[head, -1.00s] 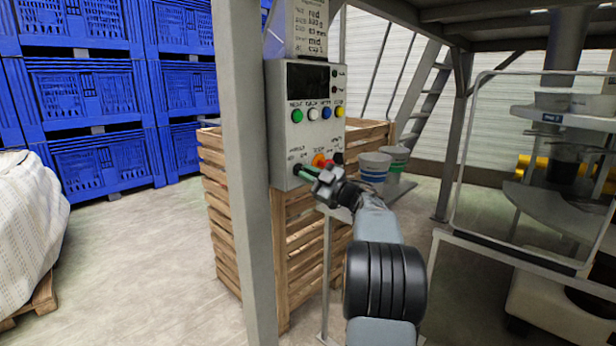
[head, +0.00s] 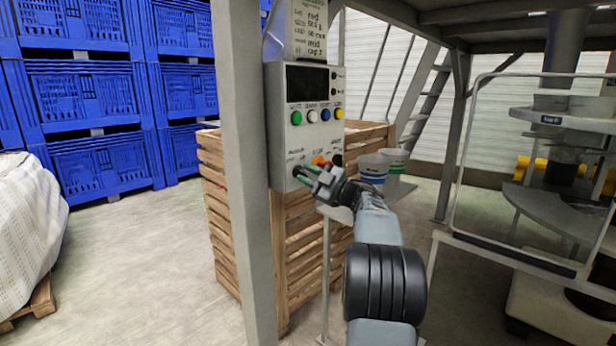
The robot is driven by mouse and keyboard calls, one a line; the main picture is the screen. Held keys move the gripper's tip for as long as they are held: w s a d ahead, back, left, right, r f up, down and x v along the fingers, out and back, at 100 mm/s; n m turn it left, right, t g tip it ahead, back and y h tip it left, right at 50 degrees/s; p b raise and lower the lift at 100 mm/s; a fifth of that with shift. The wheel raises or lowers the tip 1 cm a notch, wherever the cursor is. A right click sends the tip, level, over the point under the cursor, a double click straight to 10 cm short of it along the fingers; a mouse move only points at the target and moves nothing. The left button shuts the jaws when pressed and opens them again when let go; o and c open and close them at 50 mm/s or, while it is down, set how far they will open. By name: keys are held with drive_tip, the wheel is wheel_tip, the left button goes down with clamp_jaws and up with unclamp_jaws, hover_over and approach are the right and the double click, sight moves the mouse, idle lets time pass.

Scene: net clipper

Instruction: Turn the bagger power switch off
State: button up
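The grey control box (head: 307,135) hangs beside a post, with a dark display above a row of coloured buttons. Along its lower part is a row of controls with small labels that I cannot read. A dark round switch (head: 297,170) sits at the lower left. An orange-red control (head: 319,161) and a black one (head: 337,160) are to its right. The switch's position is too small to read.
The grey post (head: 243,190) stands just left of the box. A slatted wooden crate (head: 300,250) is behind and below it. White buckets (head: 373,168) stand right of my gripper. A clear framed guard (head: 520,170) is at the right. Open floor lies at left.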

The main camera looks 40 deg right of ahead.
drive_tip(key=shift+o, duration=0.4)
drive_tip(key=shift+w+a+f, duration=0.1)
drive_tip(key=shift+w+a, duration=0.05)
drive_tip(key=v, duration=1.4)
